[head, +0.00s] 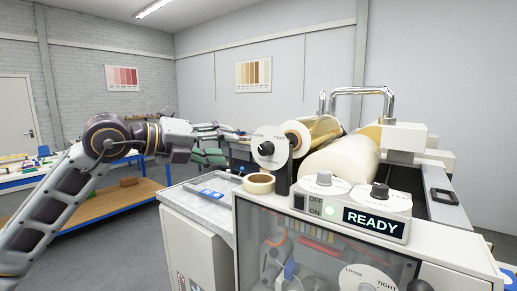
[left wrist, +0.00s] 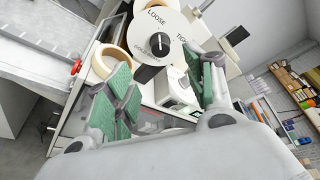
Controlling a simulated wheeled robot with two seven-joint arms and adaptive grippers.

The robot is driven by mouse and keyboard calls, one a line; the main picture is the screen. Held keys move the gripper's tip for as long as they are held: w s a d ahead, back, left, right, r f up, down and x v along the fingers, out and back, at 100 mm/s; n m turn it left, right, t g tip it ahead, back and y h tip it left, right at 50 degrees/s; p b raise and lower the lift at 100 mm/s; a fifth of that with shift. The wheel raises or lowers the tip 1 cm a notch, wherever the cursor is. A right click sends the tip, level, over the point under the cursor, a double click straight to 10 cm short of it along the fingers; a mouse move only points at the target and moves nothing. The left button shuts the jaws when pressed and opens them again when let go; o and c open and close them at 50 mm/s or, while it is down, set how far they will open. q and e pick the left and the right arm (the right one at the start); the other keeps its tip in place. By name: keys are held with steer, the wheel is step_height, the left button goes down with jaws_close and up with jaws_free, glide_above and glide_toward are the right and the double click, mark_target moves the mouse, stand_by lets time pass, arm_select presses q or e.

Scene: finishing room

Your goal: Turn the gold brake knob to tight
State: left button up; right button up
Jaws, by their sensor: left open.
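The black brake knob (head: 266,148) sits on a white round dial (head: 276,133) marked LOOSE and TIGHT, at the end of the gold foil roll (head: 318,130). In the left wrist view the knob (left wrist: 160,49) is in plain sight; a pale mark on it seems to lie between LOOSE and TIGHT. My left gripper (head: 222,146) is open and empty, to the left of the dial and apart from the knob. In the left wrist view its green-padded fingers (left wrist: 165,90) stand wide apart below the dial. My right gripper is not in view.
A tape roll (head: 259,183) lies on the machine below the dial. A control box (head: 352,205) with two knobs and a READY display stands right of it. Left of the machine is a grey-topped cabinet (head: 190,200).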

mark_target(261, 149)
arm_select(q)
steer(key=p+x, duration=0.1)
steer(key=x, duration=0.6)
steer(key=shift+w+d+p, duration=0.1)
steer(key=shift+d+p, duration=0.1)
steer(key=shift+p, duration=0.2)
steer(key=x, duration=0.3)
steer(key=shift+a+p, duration=0.1)
steer(key=shift+p, duration=0.3)
steer(key=shift+w+d+f, duration=0.15)
steer(key=shift+w+d, duration=0.25)
steer(key=shift+d, duration=0.05)
steer(key=shift+w+d+f, duration=0.1)
steer(key=shift+d, duration=0.05)
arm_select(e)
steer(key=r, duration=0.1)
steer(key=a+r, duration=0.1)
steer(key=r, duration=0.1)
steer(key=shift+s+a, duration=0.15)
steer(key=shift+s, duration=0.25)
arm_select(q)
steer(key=c, duration=1)
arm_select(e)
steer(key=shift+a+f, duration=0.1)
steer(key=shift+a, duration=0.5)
